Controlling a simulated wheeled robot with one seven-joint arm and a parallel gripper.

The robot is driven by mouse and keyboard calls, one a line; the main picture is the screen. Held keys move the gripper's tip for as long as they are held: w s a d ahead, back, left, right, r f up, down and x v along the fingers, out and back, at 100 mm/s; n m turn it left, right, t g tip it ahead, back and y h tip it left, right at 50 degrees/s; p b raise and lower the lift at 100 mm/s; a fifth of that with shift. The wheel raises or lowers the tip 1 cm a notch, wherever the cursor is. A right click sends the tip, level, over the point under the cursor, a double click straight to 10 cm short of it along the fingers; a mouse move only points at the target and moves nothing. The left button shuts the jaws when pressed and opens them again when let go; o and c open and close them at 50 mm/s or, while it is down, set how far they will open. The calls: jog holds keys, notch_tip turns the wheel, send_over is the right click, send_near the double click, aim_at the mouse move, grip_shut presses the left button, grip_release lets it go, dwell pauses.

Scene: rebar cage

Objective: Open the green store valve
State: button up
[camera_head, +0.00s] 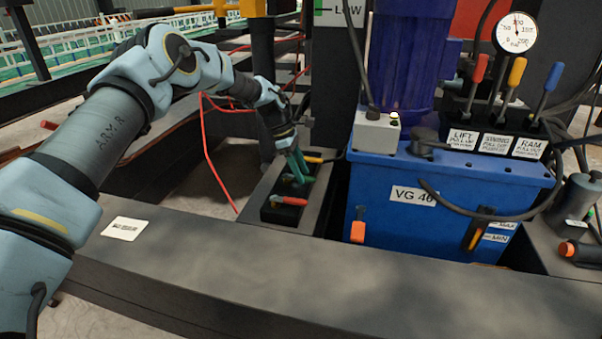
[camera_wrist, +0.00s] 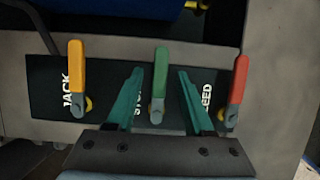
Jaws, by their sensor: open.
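The green store valve handle (camera_wrist: 161,72) is in the middle of a black valve plate (camera_wrist: 50,100) in the wrist view, lying in line with my fingers. Its label is partly hidden by my left finger. My gripper (camera_wrist: 160,85) is open, with one teal finger on each side of the green handle and a visible gap to both. In the head view my gripper (camera_head: 298,168) points down at the valve plate (camera_head: 268,212) and the green handle cannot be told apart from the teal fingers. I cannot tell the fingers' height relative to the handle.
A yellow handle (camera_wrist: 76,72) marked JACK is on the left and a red handle (camera_wrist: 238,80) on the right, each close outside a finger. A blue tank (camera_head: 400,225) with levers (camera_head: 512,80) stands right of the plate. A red cable (camera_head: 208,150) hangs behind.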

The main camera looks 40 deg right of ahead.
grip_shut()
dwell(0.4)
dwell(1.0)
